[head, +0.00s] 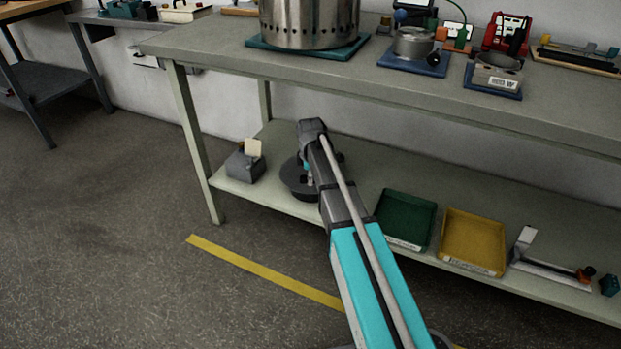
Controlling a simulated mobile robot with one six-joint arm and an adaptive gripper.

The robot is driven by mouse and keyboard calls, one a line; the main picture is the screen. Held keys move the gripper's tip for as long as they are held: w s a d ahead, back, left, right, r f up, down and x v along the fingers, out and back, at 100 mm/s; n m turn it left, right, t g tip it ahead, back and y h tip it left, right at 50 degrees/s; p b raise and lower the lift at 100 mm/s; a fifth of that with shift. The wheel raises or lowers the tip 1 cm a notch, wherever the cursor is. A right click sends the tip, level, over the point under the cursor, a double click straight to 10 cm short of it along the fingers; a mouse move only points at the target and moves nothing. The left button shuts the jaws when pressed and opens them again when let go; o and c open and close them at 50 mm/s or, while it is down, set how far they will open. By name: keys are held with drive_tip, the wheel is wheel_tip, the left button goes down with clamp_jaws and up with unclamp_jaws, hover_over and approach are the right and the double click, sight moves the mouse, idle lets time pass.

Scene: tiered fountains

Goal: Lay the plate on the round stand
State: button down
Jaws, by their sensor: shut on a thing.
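My arm reaches down to the lower shelf, and my gripper (309,178) is at its end, mostly hidden behind the arm's last links. It is shut on a dark grey round thing (297,181), which I take to be the plate. This looks flat and wide, with its right part behind the arm. A lower dark edge shows under it, close to the shelf. I cannot tell whether that edge is the round stand or part of the plate, nor whether they touch.
On the lower shelf (230,182), a grey box (246,165) stands left of my gripper. A green tray (405,218), a yellow tray (473,241) and a metal bracket (545,268) lie to the right. The worktop (330,67) above carries a steel drum (308,22) and limits height.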

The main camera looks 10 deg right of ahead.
drive_tip(key=shift+f+b, duration=0.7)
drive_tip(key=shift+f, duration=0.15)
idle(0.6)
drive_tip(key=shift+c, duration=2.2)
unclamp_jaws()
drive_tip(key=shift+r+p, duration=0.3)
drive_tip(key=shift+p, duration=0.05)
drive_tip(key=shift+r+p, duration=3.15)
drive_tip(key=shift+r, duration=0.05)
